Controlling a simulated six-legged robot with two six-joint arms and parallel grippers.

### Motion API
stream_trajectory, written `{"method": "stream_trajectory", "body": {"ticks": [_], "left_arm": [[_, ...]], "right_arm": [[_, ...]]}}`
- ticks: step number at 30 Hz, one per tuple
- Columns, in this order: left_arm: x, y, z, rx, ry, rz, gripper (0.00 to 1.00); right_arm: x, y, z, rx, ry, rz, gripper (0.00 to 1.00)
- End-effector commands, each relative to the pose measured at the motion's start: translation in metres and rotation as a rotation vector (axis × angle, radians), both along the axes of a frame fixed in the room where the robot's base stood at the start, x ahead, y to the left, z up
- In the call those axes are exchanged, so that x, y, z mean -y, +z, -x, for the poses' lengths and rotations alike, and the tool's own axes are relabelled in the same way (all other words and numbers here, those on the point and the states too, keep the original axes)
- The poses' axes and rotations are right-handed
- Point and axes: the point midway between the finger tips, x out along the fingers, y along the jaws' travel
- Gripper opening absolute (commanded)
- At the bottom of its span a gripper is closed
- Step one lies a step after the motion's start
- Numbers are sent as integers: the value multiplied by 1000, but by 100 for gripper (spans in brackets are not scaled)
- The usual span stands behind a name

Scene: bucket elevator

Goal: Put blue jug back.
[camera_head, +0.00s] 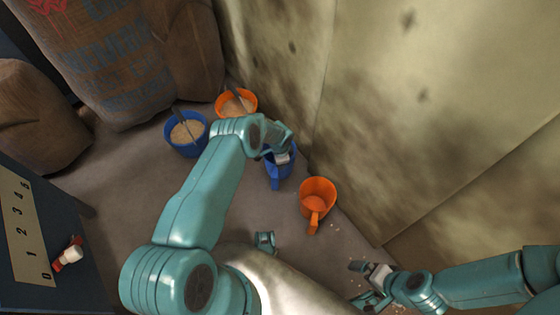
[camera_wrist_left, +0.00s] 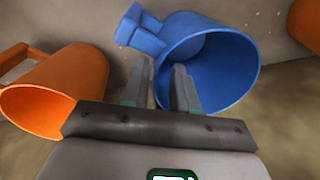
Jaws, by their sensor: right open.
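The blue jug (camera_head: 283,172) stands on the floor by the wall, partly hidden under my left gripper (camera_head: 283,156). In the left wrist view the blue jug (camera_wrist_left: 222,75) has its opening and handle in sight. My left gripper (camera_wrist_left: 163,75) has its fingers apart at the jug's rim, one outside the wall and one over the opening. A gap shows between the fingers. My right gripper (camera_head: 366,283) is open and empty at the lower right, away from the jugs.
An orange jug (camera_head: 317,195) stands close to the right of the blue one; it also shows in the left wrist view (camera_wrist_left: 55,95). A blue bucket (camera_head: 186,134) and an orange bucket (camera_head: 236,101) hold grain. Sacks (camera_head: 120,60) stand behind. A numbered scale panel (camera_head: 22,225) is at left.

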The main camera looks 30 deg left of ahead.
Motion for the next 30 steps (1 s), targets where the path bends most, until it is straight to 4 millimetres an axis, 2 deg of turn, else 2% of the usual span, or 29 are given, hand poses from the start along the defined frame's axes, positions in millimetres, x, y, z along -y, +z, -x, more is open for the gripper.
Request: {"method": "stream_trajectory", "body": {"ticks": [7,10,21,25,30], "left_arm": [[0,2,0,0,0,0,28],[0,10,0,1,0,-1,28],[3,93,5,1,0,0,28],[5,112,6,1,-1,0,28],[11,123,11,0,8,15,28]], "right_arm": [[0,2,0,0,1,0,100],[-1,9,1,-2,5,-1,100],[-6,44,6,-10,25,-4,100],[-6,50,6,-10,25,-4,100],[-6,52,6,-11,24,-4,100]]}}
